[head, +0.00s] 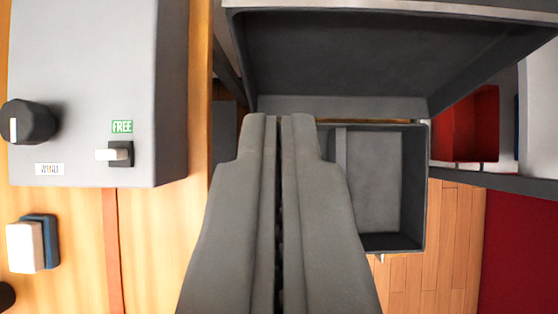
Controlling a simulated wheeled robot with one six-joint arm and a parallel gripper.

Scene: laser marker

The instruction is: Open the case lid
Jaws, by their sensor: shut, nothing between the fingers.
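A dark grey case (388,190) sits right of centre, and I see into its open interior, which has a thin divider. A larger dark hollow panel with a raised rim (345,50) is beyond it at the top; it looks like the case lid, standing open. My gripper (279,120) is shut and empty. Its fingers point up the picture, and their tips are near the lower edge of the panel. The fingers hide the left part of the case. I cannot tell whether the tips touch anything.
A grey machine box (85,80) with a black knob (28,122), a small switch (118,153) and a green FREE label stands on the wooden table (60,200) at left. A white and blue block (32,244) lies below it. A red bin (470,125) is at right.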

